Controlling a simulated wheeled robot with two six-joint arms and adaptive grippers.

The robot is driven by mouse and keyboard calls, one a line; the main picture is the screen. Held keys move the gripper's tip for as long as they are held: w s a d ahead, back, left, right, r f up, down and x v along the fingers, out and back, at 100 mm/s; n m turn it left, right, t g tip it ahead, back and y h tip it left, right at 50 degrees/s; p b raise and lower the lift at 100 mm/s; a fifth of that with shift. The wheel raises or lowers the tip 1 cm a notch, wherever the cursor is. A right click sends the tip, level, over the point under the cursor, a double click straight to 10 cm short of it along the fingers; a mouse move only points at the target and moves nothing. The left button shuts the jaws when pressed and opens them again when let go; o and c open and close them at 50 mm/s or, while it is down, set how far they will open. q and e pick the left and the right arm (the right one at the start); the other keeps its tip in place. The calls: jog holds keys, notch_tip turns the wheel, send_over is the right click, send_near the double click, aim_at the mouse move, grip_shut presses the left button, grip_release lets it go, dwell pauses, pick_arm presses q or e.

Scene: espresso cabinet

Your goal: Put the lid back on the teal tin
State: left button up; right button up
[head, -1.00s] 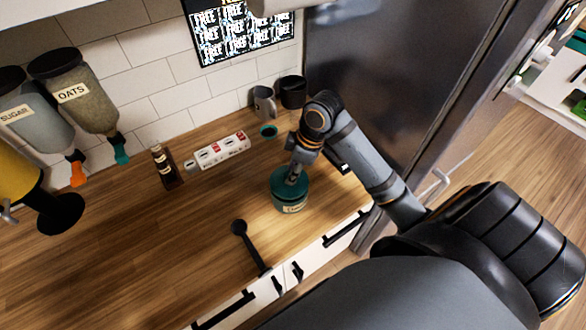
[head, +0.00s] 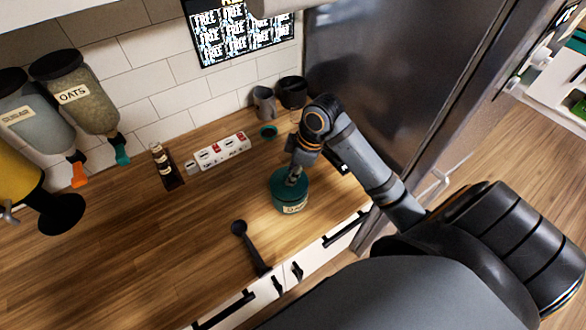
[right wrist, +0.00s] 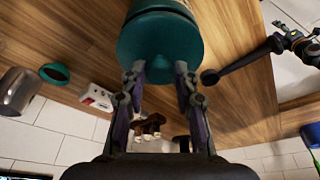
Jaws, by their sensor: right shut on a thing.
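The teal tin (head: 291,204) stands upright on the wooden counter, its small label facing the front edge. The teal lid (head: 288,184) is at the top of the tin, level as far as I can tell. In the right wrist view the lid (right wrist: 160,48) is a broad disc covering the tin's mouth; whether it is fully seated is unclear. My right gripper (head: 294,180) comes down from above and is shut on the lid at its middle. Its fingers (right wrist: 160,78) also show in the right wrist view, with the grasped part mostly hidden. My left gripper is not in view.
A black spoon-like tool (head: 248,245) lies left of the tin. A white power strip (head: 222,151), a small dark bottle rack (head: 165,168), a teal round dish (head: 268,131) and a grey mug (head: 264,102) stand behind.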

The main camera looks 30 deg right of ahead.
jog(key=shift+p, duration=0.35)
dwell(0.4)
jog(key=o, duration=1)
jog(key=shift+o, duration=0.3)
jog(key=o, duration=0.4)
notch_tip(320, 180, up, 7)
jog(key=p, duration=0.8)
